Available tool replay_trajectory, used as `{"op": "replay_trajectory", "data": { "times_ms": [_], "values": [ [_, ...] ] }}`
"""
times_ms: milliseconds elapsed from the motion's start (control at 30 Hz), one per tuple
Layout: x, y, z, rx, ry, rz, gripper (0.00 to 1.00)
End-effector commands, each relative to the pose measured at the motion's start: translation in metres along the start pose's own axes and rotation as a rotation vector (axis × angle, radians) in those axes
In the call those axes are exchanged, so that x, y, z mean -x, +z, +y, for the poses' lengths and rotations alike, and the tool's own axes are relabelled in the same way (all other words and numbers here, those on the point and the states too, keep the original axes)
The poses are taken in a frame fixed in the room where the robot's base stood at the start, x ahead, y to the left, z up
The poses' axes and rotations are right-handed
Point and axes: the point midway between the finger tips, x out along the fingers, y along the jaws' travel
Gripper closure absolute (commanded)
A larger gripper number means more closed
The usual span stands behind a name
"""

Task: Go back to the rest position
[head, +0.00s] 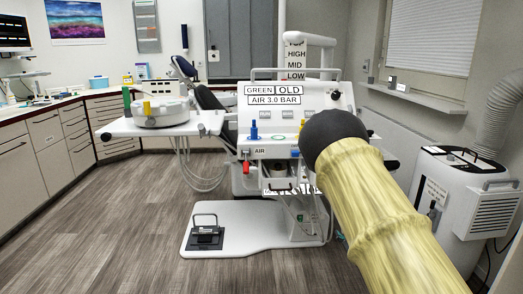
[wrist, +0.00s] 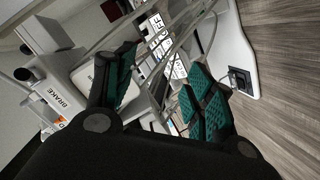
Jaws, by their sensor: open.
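My gripper (wrist: 160,80) shows in the wrist view with its two teal-padded fingers spread apart. Nothing is held between them. Beyond the fingers lie hoses, a white cart part with printed labels, and the floor. In the head view my arm reaches forward at the right, and the gripper itself is hidden there. The white dental unit (head: 320,122) stands ahead, partly covered by my arm. The wrist view is tilted, and I cannot tell how far the fingers are from the unit.
A white base plate with a black foot pedal (head: 206,236) lies on the floor. A round device (head: 158,112) sits on the unit's left tray. A white machine (head: 455,195) with a hose stands at right. Counters (head: 60,140) line the left; the wooden floor (head: 120,235) there is clear.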

Motion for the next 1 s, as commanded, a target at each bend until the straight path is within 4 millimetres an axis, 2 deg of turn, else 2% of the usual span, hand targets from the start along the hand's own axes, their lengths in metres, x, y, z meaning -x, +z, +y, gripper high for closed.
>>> {"op": "replay_trajectory", "data": {
  "times_ms": [33,200,367,500,567,700,833,1000],
  "values": [
    [0.011,0.022,-0.019,-0.032,-0.024,-0.046,0.46],
    [0.054,0.086,-0.080,-0.142,-0.100,-0.201,0.46],
    [0.105,0.138,-0.137,-0.242,-0.173,-0.350,0.46],
    [0.158,0.176,-0.186,-0.326,-0.234,-0.486,0.46],
    [0.183,0.190,-0.206,-0.363,-0.260,-0.545,0.46],
    [0.245,0.216,-0.251,-0.442,-0.322,-0.686,0.46],
    [0.308,0.232,-0.290,-0.513,-0.380,-0.819,0.46],
    [0.386,0.241,-0.329,-0.591,-0.445,-0.982,0.46]
  ]
}}
